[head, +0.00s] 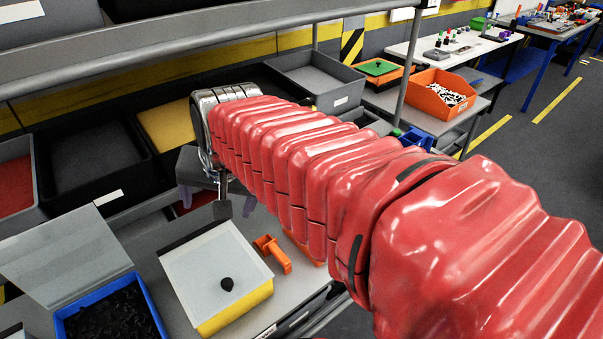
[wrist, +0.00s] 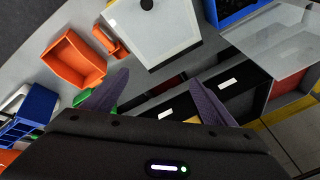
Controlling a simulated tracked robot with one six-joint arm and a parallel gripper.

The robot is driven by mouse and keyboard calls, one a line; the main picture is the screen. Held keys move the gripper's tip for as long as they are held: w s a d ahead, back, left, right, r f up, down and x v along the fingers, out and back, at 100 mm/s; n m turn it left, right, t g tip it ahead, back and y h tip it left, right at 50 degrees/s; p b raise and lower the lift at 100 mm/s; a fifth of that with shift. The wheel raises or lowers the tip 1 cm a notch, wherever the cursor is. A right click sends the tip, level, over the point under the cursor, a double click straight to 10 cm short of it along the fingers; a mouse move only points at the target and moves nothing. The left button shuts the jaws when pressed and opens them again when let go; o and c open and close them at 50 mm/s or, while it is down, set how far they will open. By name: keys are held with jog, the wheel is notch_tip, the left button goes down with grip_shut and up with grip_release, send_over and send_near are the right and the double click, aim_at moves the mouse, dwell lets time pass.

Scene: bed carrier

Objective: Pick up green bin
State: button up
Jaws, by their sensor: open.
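My gripper (wrist: 158,76) is open, with its two purple fingers spread and nothing held between them. In the head view my gripper (head: 218,208) hangs over the work shelf, partly hidden by my red arm. A small green item (wrist: 82,97), perhaps the green bin, shows in the wrist view just left of the left finger, mostly hidden by the finger and gripper body. In the head view a green box (head: 478,23) stands on a far table, and a flat green top (head: 378,67) sits on an orange container at the back. I cannot tell which is the green bin.
A white-lidded yellow box (head: 218,275) stands on the shelf below my gripper, beside an orange part (head: 272,254). A blue bin (head: 110,312) holds black parts. An orange bin (wrist: 72,58) and dark blue bins (wrist: 34,108) lie left in the wrist view. Metal rails (head: 180,48) cross above.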

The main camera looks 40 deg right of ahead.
jog(key=o, duration=0.5)
jog(key=w+d+m, duration=0.4)
jog(key=d+m, duration=0.1)
jog(key=w+d+m, duration=0.2)
jog(key=d, duration=0.1)
jog(key=shift+w+d+f, duration=0.1)
jog(key=shift+w, duration=0.25)
jog(key=w+d+f+m, duration=0.2)
jog(key=d+f+m, duration=0.2)
jog(key=d+m, duration=0.3)
jog(key=w+d+f+m, duration=0.2)
jog(key=d+m, duration=0.5)
jog(key=d, duration=0.7)
jog(key=w+d+f+m, duration=0.1)
jog(key=d+f+m, duration=0.4)
jog(key=d, duration=0.6)
jog(key=shift+w+d+f+m+g, duration=0.15)
jog(key=shift+w+f+m, duration=0.05)
jog(key=shift+m, duration=0.4)
jog(key=shift+w+d+f+m+g, duration=0.15)
jog(key=shift+w+m, duration=0.05)
jog(key=shift+m, duration=0.4)
jog(key=shift+f, duration=0.1)
jog(key=x, duration=0.8)
jog(key=shift+w+d+f, duration=0.1)
jog(key=shift+w+f, duration=0.05)
jog(key=shift+f, duration=0.05)
jog(key=shift+f, duration=0.1)
jog(key=shift+x, duration=2.5)
